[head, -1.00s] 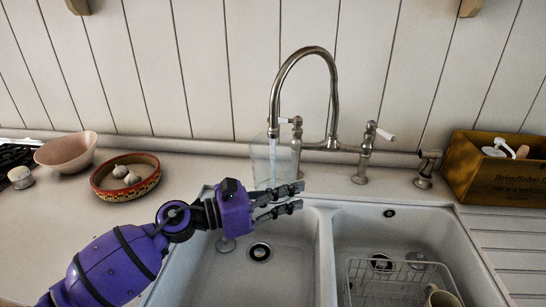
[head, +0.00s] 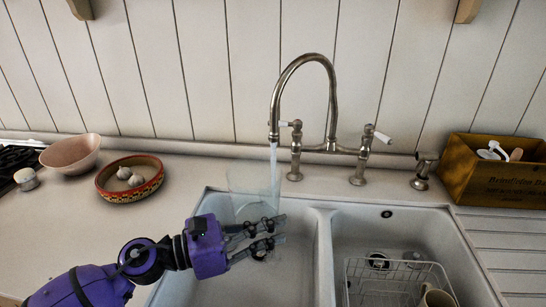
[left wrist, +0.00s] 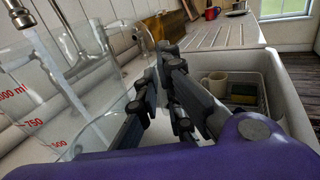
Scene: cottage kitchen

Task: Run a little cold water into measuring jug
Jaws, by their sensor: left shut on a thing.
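The clear measuring jug (head: 246,184) hangs over the left sink bowl, below the spout of the metal mixer tap (head: 332,95). A stream of water (head: 274,165) runs from the spout down at the right part of the jug; how full the jug is I cannot tell. My left gripper (head: 280,232) is shut on the jug, low on its near side. In the left wrist view the jug's wall (left wrist: 75,125) shows red volume marks, right beside my gripper's fingers (left wrist: 170,70). The tap has a left lever (head: 290,124) and a right lever (head: 382,137). My right gripper is out of view.
The right sink bowl (head: 420,235) holds a wire rack (head: 375,272) with a mug (head: 438,298). A wooden box (head: 490,185) stands at the right. A garlic bowl (head: 110,190) and a pink bowl (head: 70,155) stand on the left counter.

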